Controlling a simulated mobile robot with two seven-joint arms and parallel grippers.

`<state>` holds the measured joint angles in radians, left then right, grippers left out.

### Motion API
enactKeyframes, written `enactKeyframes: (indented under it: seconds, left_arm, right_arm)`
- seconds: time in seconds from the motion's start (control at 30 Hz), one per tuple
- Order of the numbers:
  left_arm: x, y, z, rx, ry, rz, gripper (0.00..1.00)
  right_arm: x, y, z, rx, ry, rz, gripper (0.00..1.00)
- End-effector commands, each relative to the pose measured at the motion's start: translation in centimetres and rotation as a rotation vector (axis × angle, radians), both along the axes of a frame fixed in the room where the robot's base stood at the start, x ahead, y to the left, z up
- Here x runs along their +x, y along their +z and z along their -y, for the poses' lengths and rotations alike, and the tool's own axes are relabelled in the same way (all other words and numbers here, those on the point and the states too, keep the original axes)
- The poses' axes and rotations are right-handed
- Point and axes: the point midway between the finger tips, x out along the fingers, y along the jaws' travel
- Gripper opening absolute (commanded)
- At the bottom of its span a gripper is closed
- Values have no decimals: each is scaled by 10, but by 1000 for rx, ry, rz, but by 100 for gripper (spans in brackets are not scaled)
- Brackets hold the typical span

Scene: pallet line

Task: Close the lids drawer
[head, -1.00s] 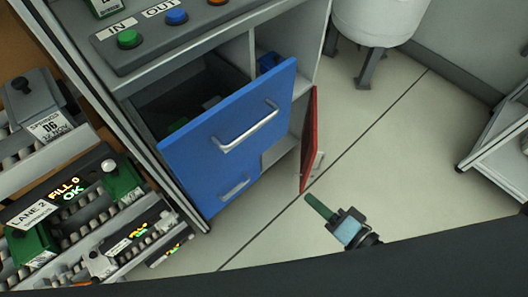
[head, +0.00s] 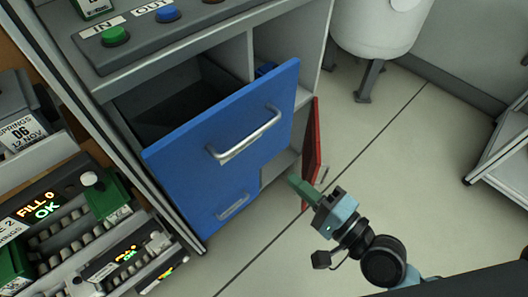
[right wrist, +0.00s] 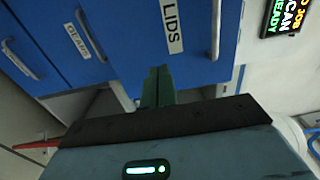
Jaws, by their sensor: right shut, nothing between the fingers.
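An open blue drawer (head: 195,165) stands pulled out of the grey cabinet in the head view, with a silver handle (head: 245,135) and its inside showing behind the front. In the right wrist view, a blue front labelled LIDS (right wrist: 172,27) is close at the top, with a handle (right wrist: 219,28) to its right. My right gripper (head: 303,188) is shut and empty, low in front of the cabinet, right of the blue fronts. Its green fingers (right wrist: 158,86) show just below the LIDS front in the wrist view. I cannot tell whether they touch anything. My left gripper is not in view.
A red door (head: 313,145) stands open just beyond my right gripper. A white tank (head: 385,25) on legs stands behind.

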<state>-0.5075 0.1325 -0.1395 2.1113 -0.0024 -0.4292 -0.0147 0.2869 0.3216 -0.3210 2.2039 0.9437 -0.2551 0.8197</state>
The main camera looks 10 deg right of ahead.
Motion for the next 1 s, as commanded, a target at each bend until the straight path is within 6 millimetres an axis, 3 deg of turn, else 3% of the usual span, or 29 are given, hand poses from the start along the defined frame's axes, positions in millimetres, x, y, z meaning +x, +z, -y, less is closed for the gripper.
enactKeyframes:
  seconds: [0.3, 0.5, 1.0]
  left_arm:
    - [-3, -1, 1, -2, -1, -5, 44]
    - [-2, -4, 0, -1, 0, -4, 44]
    - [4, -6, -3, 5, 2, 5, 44]
  right_arm:
    - [49, 1, -36, 4, 1, 1, 0]
    - [71, -1, -52, 2, 1, -1, 0]
    - [82, 0, -60, -1, 1, 0, 0]
